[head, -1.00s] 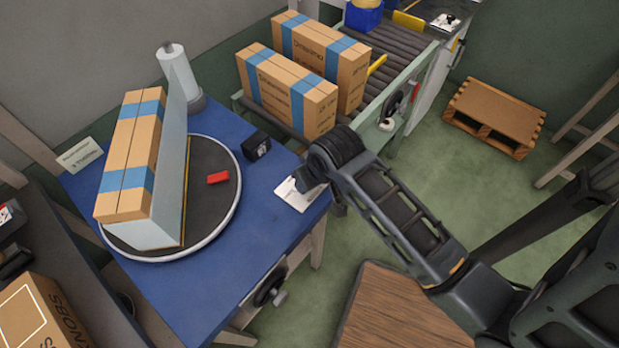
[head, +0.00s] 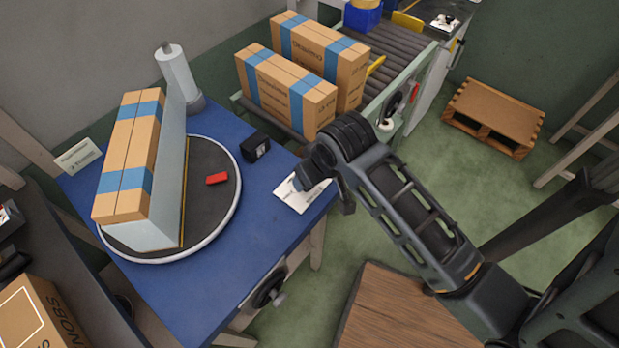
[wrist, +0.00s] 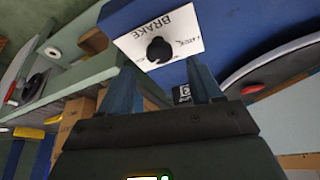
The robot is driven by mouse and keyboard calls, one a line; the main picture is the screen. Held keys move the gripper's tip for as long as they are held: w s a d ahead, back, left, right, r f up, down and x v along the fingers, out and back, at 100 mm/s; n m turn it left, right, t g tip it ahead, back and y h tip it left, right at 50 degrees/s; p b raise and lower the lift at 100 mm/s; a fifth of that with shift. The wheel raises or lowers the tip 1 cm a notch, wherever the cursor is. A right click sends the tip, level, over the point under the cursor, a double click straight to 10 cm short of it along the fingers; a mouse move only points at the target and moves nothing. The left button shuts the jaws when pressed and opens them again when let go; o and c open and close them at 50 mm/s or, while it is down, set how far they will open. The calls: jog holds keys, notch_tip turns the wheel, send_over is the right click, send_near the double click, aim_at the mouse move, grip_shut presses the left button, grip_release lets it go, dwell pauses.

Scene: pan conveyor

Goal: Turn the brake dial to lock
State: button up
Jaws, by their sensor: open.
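The brake dial (wrist: 159,50) is a round black knob on a white plate (wrist: 190,30) marked BRAKE, fixed on blue, in the wrist view. Small lettering beside the knob is too blurred to read surely. In the head view the white plate (head: 303,196) lies on the near right corner of the blue table (head: 235,265), partly covered by my gripper; the dial is not clear there. My gripper (wrist: 164,85) is open and empty. Its two fingers point towards the plate, apart from each other, with the knob ahead between their lines.
A turntable (head: 205,225) holds a taped carton (head: 125,160) against a panel, with a red block (head: 217,179) on it. A black box (head: 256,146) stands near the plate. A roller conveyor (head: 395,55) with cartons is behind. A handwheel (head: 268,288) is on the table's side.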

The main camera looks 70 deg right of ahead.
jog(key=v, duration=0.3)
jog(key=shift+r, duration=0.15)
dwell(0.5)
